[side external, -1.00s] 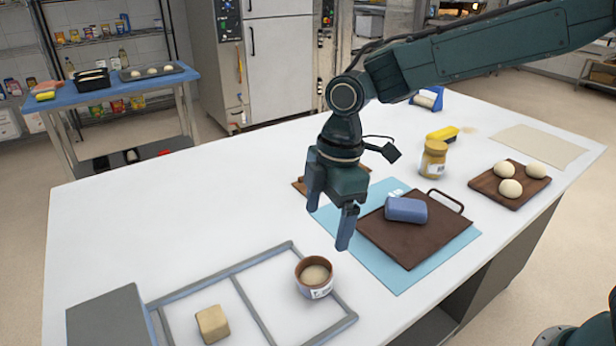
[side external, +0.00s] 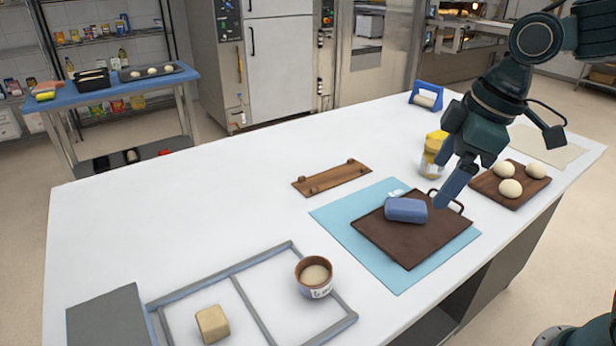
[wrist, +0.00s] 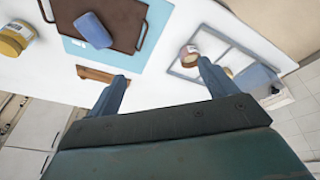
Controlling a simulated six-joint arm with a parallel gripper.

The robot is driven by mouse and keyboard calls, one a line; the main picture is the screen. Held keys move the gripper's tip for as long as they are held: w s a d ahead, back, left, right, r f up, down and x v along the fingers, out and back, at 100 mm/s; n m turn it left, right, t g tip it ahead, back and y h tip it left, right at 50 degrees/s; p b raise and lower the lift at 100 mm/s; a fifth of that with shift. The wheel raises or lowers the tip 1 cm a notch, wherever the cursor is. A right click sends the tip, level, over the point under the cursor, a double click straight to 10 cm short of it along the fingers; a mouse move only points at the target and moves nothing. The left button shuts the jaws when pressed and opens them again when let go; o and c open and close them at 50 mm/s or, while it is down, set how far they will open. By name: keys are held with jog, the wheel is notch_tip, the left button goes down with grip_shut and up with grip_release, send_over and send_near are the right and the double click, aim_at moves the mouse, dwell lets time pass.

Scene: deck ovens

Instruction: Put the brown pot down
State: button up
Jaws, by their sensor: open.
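The brown pot (side external: 314,277) stands upright on the white table, inside the right compartment of the grey frame (side external: 238,286). It has a pale label and pale contents. It also shows in the wrist view (wrist: 188,55), near the left end of the frame there. My gripper (side external: 446,202) is at the right of the side view, above the handle end of the dark brown tray (side external: 395,242), well apart from the pot. In the wrist view my gripper's two fingers (wrist: 162,86) are spread with nothing between them.
A blue block (side external: 405,210) lies on the tray, which rests on a light blue mat (side external: 340,216). A yellow-lidded jar (side external: 432,160) stands behind my gripper. A board with dough balls (side external: 510,188) is at right. A tan block (side external: 212,324) sits in the frame's left compartment.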

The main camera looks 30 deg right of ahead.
jog(key=s+d+m+t, duration=0.1)
jog(key=s+d+m, duration=0.2)
jog(key=s, duration=0.3)
jog(key=s+d+m+t+h, duration=0.1)
jog(key=s+d+m, duration=0.3)
jog(key=s, duration=0.1)
jog(key=shift+s+f+m, duration=0.3)
jog(key=shift+s+f, duration=0.05)
jog(key=shift+f, duration=0.05)
